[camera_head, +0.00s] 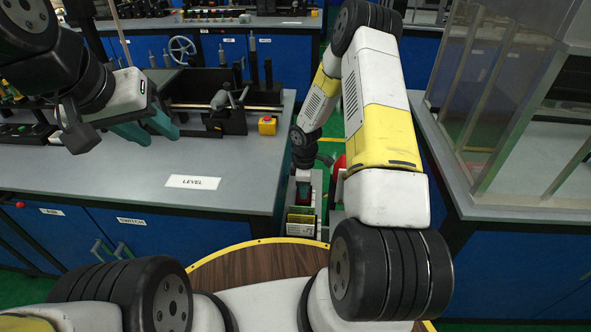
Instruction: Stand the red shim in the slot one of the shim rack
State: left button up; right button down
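My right gripper (303,192) points down in the gap between the benches, low over a small rack-like holder (300,222) with pale and dark upright parts. Its teal fingertips are small and partly hidden, so I cannot tell whether they hold anything. A red piece (339,165) shows just right of it, partly hidden by my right arm; I cannot tell whether it is the red shim. The rack's slots are too small to tell apart. My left gripper (157,137) has its two teal fingers apart and empty, above the left bench.
The left grey bench (235,192) carries a LEVEL label (193,182), a yellow box with a red button (267,126) and a machine (226,108). A clear-walled enclosure (500,110) stands on the right bench. A round wooden top (240,268) is in front.

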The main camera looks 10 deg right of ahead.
jog(key=c, duration=1.6)
grip_release()
jog(key=shift+r, duration=3.9)
